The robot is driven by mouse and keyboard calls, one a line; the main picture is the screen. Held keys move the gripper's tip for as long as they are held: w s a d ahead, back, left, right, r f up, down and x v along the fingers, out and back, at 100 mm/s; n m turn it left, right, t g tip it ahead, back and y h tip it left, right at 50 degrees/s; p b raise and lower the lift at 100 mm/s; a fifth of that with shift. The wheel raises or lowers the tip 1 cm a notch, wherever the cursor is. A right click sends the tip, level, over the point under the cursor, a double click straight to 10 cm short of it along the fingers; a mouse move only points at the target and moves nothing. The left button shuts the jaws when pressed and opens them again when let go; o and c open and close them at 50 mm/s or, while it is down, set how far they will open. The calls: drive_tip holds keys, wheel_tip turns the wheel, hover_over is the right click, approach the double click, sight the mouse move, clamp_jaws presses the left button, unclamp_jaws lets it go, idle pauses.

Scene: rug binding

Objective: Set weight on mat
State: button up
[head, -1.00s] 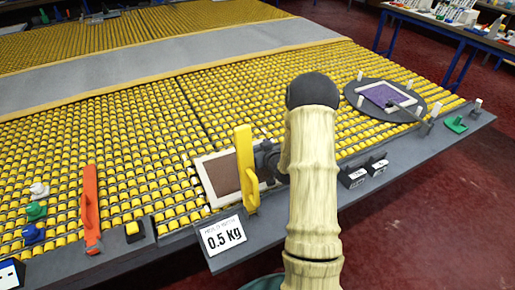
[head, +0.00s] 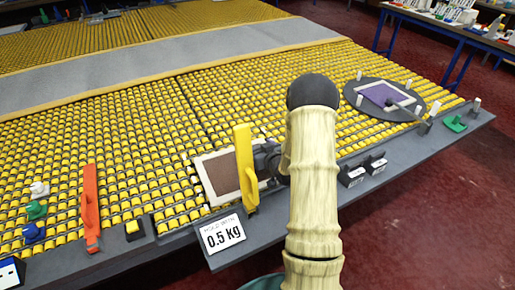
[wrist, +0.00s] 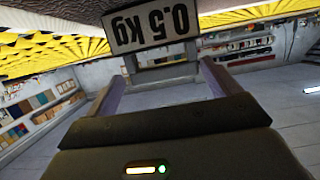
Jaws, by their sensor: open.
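A brown mat with a white border (head: 222,180) lies on the yellow rollers near the front edge; its right side is partly hidden by an upright yellow bar. My gripper (head: 267,160) shows dark beside that bar, close to the mat's right side, partly hidden by my pale arm.
An orange bar (head: 90,205) and white, green and blue pieces (head: 36,210) are left. A purple mat (head: 382,95) lies on a round disc (head: 420,103) right.

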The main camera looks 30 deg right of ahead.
drive_tip(key=b+v, duration=0.1)
drive_tip(key=v, duration=1)
drive_tip(key=shift+s, duration=0.25)
drive_tip(key=shift+a+r, duration=0.1)
drive_tip(key=shift+a, duration=0.05)
idle(0.7)
